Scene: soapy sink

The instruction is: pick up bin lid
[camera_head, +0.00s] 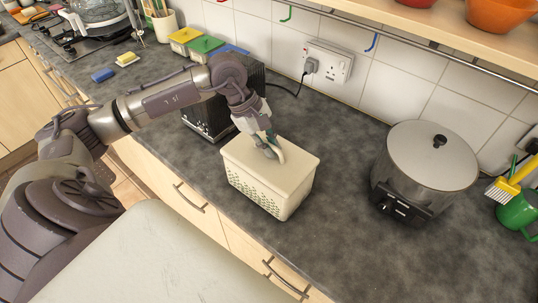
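The bin lid (288,172) is the cream top of a small cream bin (256,191) with perforated sides. The bin stands on the dark worktop in the middle of the view, and the lid sits on it. My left gripper (271,152) points down at the lid's handle, at the back left part of the lid. Its fingers overlap the handle in the picture, so I cannot tell whether they are closed on it. My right gripper is not in view.
A black appliance (206,117) stands close behind the bin to the left. A large lidded pot (432,157) on a black cooker is to the right. The worktop (335,225) between bin and pot is clear. A wall socket (328,62) with a plugged cable is behind.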

